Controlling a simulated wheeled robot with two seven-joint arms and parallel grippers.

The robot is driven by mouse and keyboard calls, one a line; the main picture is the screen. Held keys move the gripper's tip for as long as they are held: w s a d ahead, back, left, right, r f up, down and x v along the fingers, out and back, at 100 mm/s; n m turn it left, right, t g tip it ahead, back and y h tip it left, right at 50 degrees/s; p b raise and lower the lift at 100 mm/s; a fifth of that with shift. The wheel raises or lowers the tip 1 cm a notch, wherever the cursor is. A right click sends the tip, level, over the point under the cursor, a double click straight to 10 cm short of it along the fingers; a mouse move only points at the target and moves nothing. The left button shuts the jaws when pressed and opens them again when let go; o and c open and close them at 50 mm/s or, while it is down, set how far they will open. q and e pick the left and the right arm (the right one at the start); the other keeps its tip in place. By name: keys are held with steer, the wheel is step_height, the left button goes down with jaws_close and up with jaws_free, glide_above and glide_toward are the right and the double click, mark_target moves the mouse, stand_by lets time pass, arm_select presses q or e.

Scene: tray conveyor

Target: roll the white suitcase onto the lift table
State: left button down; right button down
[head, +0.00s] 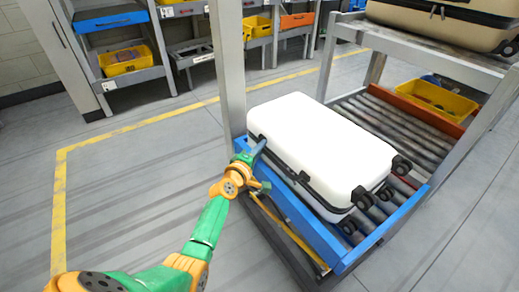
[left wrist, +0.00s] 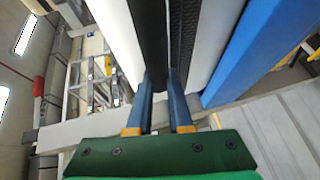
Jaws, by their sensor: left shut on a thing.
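The white suitcase (head: 320,140) lies flat on a roller bed with a blue rim (head: 312,228), its black wheels toward the right. I cannot tell for sure whether this bed is the lift table. My left gripper (head: 258,150) is at the suitcase's near left end, beside the blue rim. In the left wrist view, the left gripper's fingers (left wrist: 163,78) are closed around a black part of the suitcase (left wrist: 120,35), perhaps its handle or seam. The blue rim (left wrist: 248,50) runs just right of it. My right gripper is not in view.
Dark rollers (head: 395,128) continue behind the suitcase to an orange edge and a yellow bin (head: 440,98). Grey posts (head: 230,65) frame the bed. A beige suitcase (head: 445,22) lies on the upper shelf at right. Clear floor with a yellow line lies left.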

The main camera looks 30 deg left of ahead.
arm_select(q)
steer(key=shift+s+d+r, duration=0.1)
steer(key=shift+d+r, duration=0.05)
steer(key=shift+d, duration=0.05)
steer(key=shift+s+d+r, duration=0.1)
steer(key=shift+s+d, duration=0.05)
steer(key=shift+s, duration=0.15)
steer(key=c, duration=0.8)
jaws_free()
steer(key=shift+s+r, duration=0.1)
steer(key=shift+o, duration=0.2)
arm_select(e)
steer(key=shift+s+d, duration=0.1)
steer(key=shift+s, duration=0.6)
arm_select(q)
steer(key=s+r+p, duration=0.1)
steer(key=s+p, duration=0.2)
steer(key=s, duration=0.4)
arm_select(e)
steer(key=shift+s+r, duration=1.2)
arm_select(q)
steer(key=shift+d, duration=0.1)
